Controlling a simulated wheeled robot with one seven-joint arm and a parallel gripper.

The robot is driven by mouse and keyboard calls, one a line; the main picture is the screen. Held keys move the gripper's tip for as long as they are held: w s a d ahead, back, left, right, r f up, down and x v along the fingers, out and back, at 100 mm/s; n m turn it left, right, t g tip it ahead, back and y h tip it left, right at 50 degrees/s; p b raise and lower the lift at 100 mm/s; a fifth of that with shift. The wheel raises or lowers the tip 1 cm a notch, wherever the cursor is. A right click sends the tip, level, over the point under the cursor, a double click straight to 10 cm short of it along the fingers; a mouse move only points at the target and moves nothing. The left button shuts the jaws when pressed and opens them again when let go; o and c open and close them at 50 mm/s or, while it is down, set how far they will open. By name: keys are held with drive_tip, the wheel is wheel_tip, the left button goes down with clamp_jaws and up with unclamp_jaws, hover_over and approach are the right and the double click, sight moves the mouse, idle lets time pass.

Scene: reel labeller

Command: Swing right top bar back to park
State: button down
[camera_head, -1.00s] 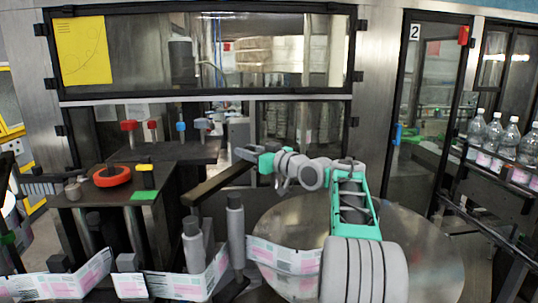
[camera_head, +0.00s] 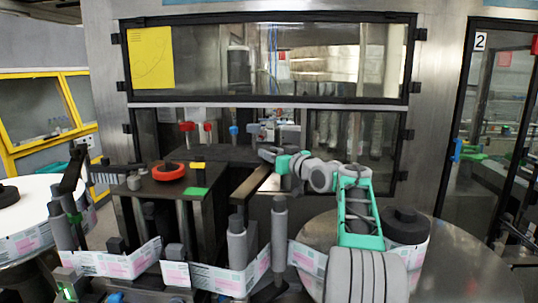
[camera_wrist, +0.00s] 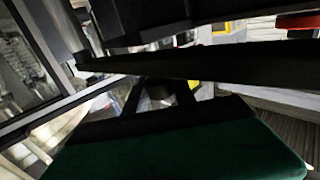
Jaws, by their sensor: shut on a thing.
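The right top bar (camera_head: 246,187) is a long dark bar. It runs from beside the dark machine table back and right to my gripper (camera_head: 270,158). In the wrist view the dark bar (camera_wrist: 215,68) crosses the picture in front of my gripper (camera_wrist: 160,92). My gripper is shut on the bar near its far end. The exact contact is small and dark in the head view, and the fingertips are partly hidden in the wrist view.
The dark table (camera_head: 165,188) left of the bar carries a red ring (camera_head: 168,172) and a green block (camera_head: 197,191). Grey rollers (camera_head: 279,235) with a label web (camera_head: 207,278) stand in front. A round metal table (camera_head: 450,265) and a dark reel (camera_head: 405,226) are at right.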

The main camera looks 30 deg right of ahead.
drive_tip(key=shift+a+f, duration=0.1)
drive_tip(key=shift+f, duration=0.05)
drive_tip(key=c, duration=1)
unclamp_jaws()
drive_tip(key=shift+c, duration=0.2)
drive_tip(key=shift+s, duration=0.1)
drive_tip(key=shift+s, duration=0.1)
drive_tip(key=s+b, duration=0.3)
drive_tip(key=s, duration=0.4)
drive_tip(key=shift+s+d, duration=0.25)
drive_tip(key=shift+d, duration=0.2)
